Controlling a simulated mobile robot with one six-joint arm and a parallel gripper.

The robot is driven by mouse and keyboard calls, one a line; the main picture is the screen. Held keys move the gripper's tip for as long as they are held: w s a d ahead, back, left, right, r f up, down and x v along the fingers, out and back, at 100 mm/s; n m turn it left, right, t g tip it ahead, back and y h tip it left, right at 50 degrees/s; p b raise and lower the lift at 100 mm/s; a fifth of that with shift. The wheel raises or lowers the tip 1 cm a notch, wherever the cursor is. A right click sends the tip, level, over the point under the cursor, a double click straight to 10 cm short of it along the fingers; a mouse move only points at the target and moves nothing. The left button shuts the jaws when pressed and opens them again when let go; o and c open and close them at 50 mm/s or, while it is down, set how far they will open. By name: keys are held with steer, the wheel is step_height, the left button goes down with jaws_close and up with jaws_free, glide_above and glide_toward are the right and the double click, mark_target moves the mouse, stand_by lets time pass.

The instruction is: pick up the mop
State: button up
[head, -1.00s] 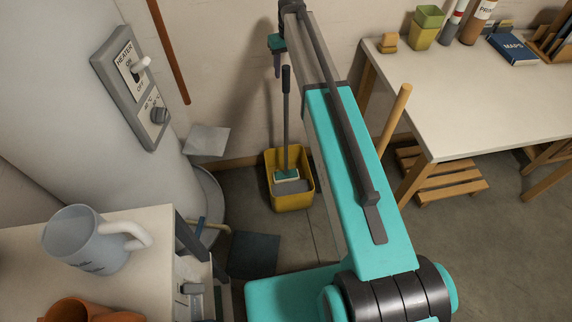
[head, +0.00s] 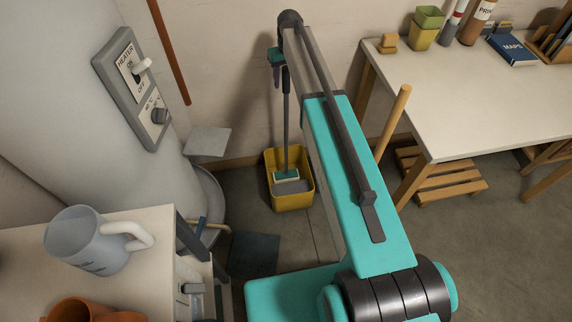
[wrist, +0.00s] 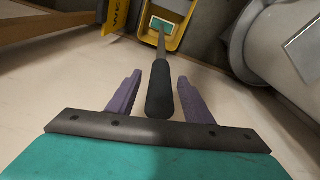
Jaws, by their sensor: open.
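The mop (head: 286,125) stands upright with its head in a yellow bucket (head: 305,198) on the floor by the back wall. It has a dark grip at the top, a grey shaft and a teal-and-white head. My gripper (head: 276,76) is at the mop's top end, partly overlapping the grip in the head view. In the wrist view the dark mop grip (wrist: 160,92) lies between the two purple fingers of my gripper (wrist: 158,88), with a gap visible on each side. The gripper is open. The bucket also shows in the wrist view (wrist: 172,42).
A water heater (head: 120,130) with a control panel stands left. A counter (head: 150,225) with a grey mug (head: 80,242) is at front left. A worktable (head: 480,100) is at right, with a wooden pole (head: 395,120) beside it. Floor around the bucket is partly clear.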

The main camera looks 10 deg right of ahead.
stand_by(0.3)
jaws_close()
stand_by(1.3)
